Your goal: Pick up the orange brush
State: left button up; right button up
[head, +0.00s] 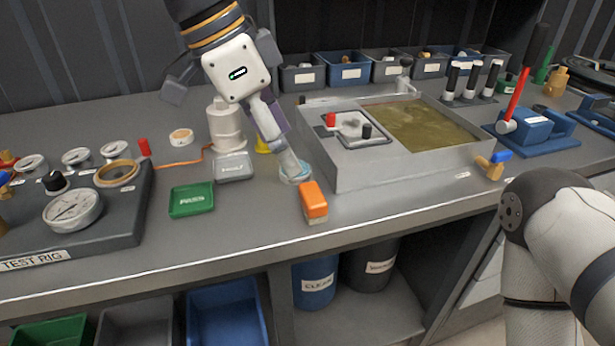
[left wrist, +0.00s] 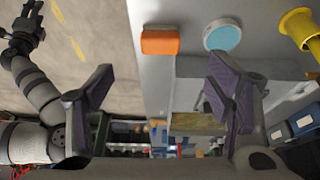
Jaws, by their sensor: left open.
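The orange brush (head: 314,200) lies on the grey bench near its front edge, just left of the metal basin's front corner. It has a block-shaped orange body with a pale lower part. It also shows in the left wrist view (left wrist: 160,43), beyond the fingers and between them in picture width. My left gripper (head: 268,122) is above the bench, behind and to the left of the brush. In the left wrist view its purple-padded fingers (left wrist: 160,82) are wide apart with nothing between them. My right gripper (left wrist: 24,32) shows small at the upper left there; its finger state is unclear.
A round dish with a blue top (head: 291,177) stands close behind the brush, partly hidden by my left gripper. The metal basin (head: 400,165) rises to the right. A green PASS tray (head: 191,200) and grey tray (head: 234,168) lie left. Bench before the PASS tray is clear.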

aim_at(312, 193)
pick_arm(q)
jog(key=x, duration=0.5)
jog(key=shift+s+d+f, duration=0.2)
jog(key=shift+d+f, duration=0.1)
jog(key=shift+d, duration=0.1)
jog(key=x, duration=0.5)
jog(key=shift+w+d+f+b, duration=0.1)
jog(key=shift+w+b, duration=0.25)
jog(key=shift+b, duration=0.05)
jog(key=c, duration=1.2)
pick_arm(e)
jog(key=shift+s+f, duration=0.4)
jog(key=shift+s, duration=0.25)
